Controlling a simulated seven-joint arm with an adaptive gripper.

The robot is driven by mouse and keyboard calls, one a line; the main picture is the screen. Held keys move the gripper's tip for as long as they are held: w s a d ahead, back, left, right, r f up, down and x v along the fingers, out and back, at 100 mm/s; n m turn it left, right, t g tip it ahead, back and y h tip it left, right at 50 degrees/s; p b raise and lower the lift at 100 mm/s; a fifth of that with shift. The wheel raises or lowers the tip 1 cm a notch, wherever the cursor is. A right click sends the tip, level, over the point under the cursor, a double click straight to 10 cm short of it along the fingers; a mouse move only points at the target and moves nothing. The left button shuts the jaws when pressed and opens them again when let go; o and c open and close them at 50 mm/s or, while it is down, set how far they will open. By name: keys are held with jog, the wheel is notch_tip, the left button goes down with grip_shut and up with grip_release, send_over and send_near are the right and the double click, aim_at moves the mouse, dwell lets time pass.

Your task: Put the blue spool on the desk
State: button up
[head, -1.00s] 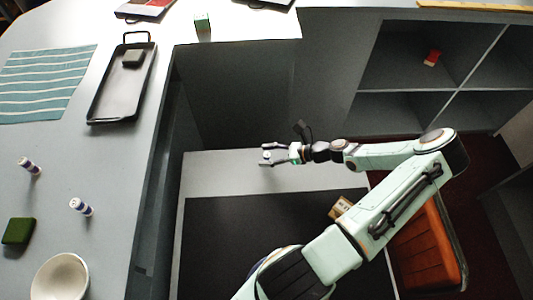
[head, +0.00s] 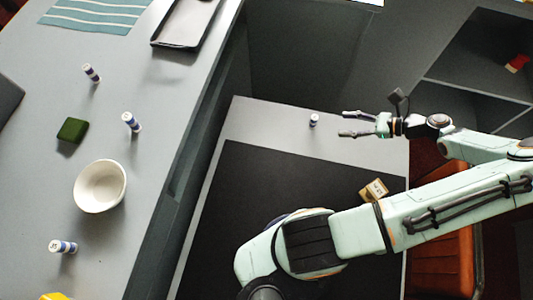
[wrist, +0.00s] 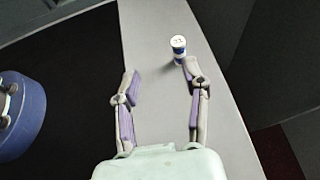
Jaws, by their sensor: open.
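A blue spool with a white top (head: 313,120) stands upright on the pale grey surface (head: 270,115) of the lower desk, behind the dark mat. It also shows in the wrist view (wrist: 178,48), just beyond my right fingertip, where the finger slightly overlaps its base. My gripper (head: 347,123) is open and empty, to the right of the spool in the head view, with its fingers pointing toward it. Three similar blue-and-white spools are on the counter at left: one at the back (head: 91,73), one in the middle (head: 132,122) and one at the front (head: 62,246).
The counter (head: 150,190) also holds a white bowl (head: 100,186), a green block (head: 72,130), a dark tray (head: 185,22) and a striped cloth (head: 95,12). A small tan box (head: 373,190) lies near my arm. Shelves (head: 480,65) with a red object stand at right.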

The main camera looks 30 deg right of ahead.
jog(key=w+a+r+n+g+h, duration=0.2)
jog(key=a+r+n+g, duration=0.4)
jog(key=a+n, duration=0.3)
jog(key=w+a+r+n+g+h, duration=0.1)
jog(key=w+a+r+n+g, duration=0.1)
jog(key=a+r+n+g, duration=0.5)
jog(key=s+a+r+n+t+h, duration=0.3)
jog(key=s+a+n, duration=0.5)
jog(key=a+n, duration=0.4)
jog(key=shift+s+a+r+n+h, duration=0.2)
jog(key=shift+s+r+n+h, duration=0.25)
jog(key=shift+r, duration=0.25)
